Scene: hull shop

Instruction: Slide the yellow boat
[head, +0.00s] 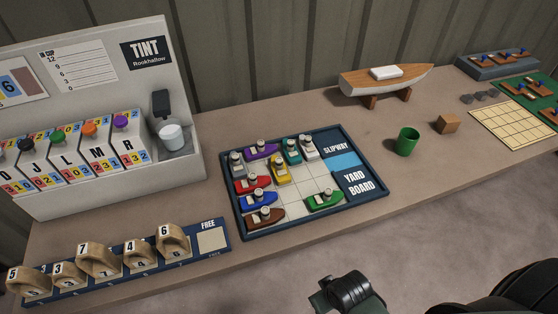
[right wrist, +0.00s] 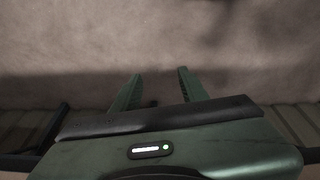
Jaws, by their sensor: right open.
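The yellow boat (head: 280,172) sits in the yard board (head: 243,232), a dark blue tray with a pale grid floor, in the head view. It lies lengthwise from back to front. The purple boat (head: 262,150) and teal boat (head: 291,151) are behind it; the red boat (head: 251,184) is at its left. Bare cells show to its right and in front. The blue slipway strip (head: 344,162) is at the board's right. My right gripper (right wrist: 157,84) is open and empty above a plain brown surface in the right wrist view. My left gripper is not seen.
Also on the board are grey, white, blue, brown and green boats (head: 324,199). A numbered rack (head: 120,269) and tint box (head: 110,188) stand left. A green cup (head: 406,142), wooden block (head: 447,123) and model boat (head: 386,80) stand right. The table front is clear.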

